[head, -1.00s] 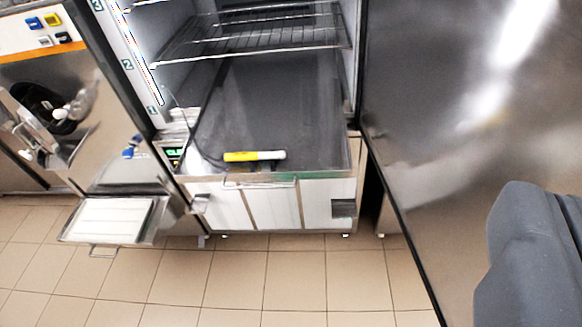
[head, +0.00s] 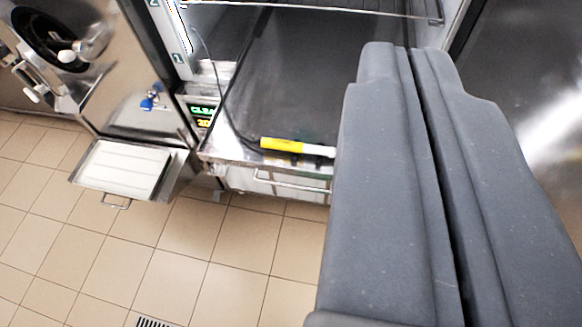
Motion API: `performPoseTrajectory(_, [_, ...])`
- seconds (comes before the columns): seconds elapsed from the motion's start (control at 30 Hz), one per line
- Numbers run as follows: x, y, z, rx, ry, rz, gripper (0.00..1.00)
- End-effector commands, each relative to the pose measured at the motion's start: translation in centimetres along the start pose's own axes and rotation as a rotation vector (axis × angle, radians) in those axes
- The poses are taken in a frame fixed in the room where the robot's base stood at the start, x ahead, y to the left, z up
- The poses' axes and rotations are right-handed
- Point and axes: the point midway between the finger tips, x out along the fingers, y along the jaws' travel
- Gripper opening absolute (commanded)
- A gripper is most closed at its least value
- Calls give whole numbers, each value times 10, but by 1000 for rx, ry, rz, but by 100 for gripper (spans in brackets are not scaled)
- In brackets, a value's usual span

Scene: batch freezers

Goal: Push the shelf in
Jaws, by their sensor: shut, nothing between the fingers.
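My gripper (head: 402,60) is shut and empty, its two long grey fingers pressed together on the right of the view. The fingertips are in front of the open cabinet, just below the front edge of a wire shelf (head: 350,9) in the picture. Only the front rail of that shelf shows, cut off by the top edge. I cannot tell whether the fingers touch it. Below it is a dark flat surface (head: 290,85) with a metal front edge. A yellow and white probe (head: 283,146) with a dark cable lies on its front. My fingers hide the right part of this surface.
At left stands a steel machine with a round black opening (head: 50,38) and a pulled-out drip tray (head: 122,170). A green-lit display (head: 203,110) is beside the cabinet. A steel panel (head: 540,90) rises at right. Tiled floor (head: 180,240) is clear, with a drain grate (head: 152,322).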

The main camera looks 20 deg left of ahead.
Motion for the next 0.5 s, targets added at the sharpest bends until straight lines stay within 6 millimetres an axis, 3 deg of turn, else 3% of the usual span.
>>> performPoseTrajectory(0.37, [2,0,2,8,-3,0,0])
performPoseTrajectory(0.5, [31,-14,26,110,-44,0,0])
